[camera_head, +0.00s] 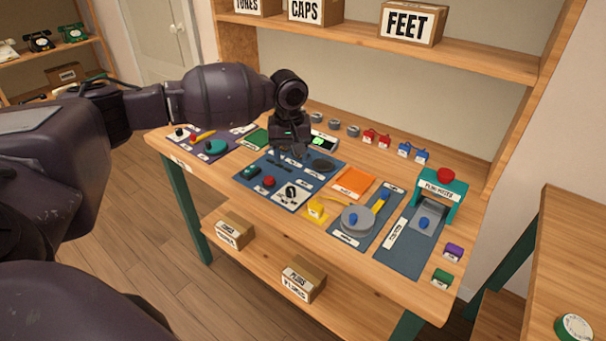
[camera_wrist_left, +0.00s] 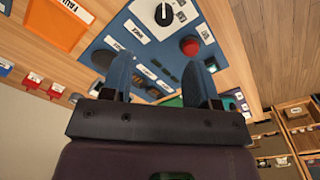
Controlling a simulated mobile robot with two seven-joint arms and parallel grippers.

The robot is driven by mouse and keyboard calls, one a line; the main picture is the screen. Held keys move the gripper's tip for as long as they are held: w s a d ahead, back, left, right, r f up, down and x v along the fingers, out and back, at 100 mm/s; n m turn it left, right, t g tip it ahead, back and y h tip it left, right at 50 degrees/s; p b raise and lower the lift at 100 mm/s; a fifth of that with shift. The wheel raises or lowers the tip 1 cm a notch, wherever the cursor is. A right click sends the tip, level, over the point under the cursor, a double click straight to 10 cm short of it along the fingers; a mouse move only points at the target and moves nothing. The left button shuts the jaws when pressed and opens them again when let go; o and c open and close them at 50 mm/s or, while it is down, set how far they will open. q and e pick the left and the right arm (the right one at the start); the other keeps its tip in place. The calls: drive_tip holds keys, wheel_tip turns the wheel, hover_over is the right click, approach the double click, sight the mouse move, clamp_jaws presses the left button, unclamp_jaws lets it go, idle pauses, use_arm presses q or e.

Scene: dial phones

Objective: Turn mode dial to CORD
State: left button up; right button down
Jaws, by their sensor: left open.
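The mode dial, a black knob (camera_head: 291,191) on a white labelled plate, sits at the front of the blue panel (camera_head: 325,176) on the bench. The knob (camera_wrist_left: 163,14) shows at the top of the left wrist view, beyond my fingers; its labels are too small to read. My left gripper (camera_head: 290,152) is above the back part of the blue panel, apart from the dial. In the left wrist view its two blue fingers (camera_wrist_left: 160,78) are spread with nothing between them. My right gripper is not in view.
A red button (camera_head: 269,182) sits left of the dial, with a green-topped part (camera_head: 251,172) behind it. A green press (camera_head: 440,187) stands at the right end of the bench.

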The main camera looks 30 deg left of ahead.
use_arm(q)
drive_tip(key=b, duration=0.1)
hover_over(291, 189)
wheel_tip(291, 189, down, 5)
drive_tip(key=shift+s+a+r, duration=0.1)
wheel_tip(291, 189, down, 5)
drive_tip(key=shift+b, duration=0.6)
drive_tip(key=shift+f, duration=0.45)
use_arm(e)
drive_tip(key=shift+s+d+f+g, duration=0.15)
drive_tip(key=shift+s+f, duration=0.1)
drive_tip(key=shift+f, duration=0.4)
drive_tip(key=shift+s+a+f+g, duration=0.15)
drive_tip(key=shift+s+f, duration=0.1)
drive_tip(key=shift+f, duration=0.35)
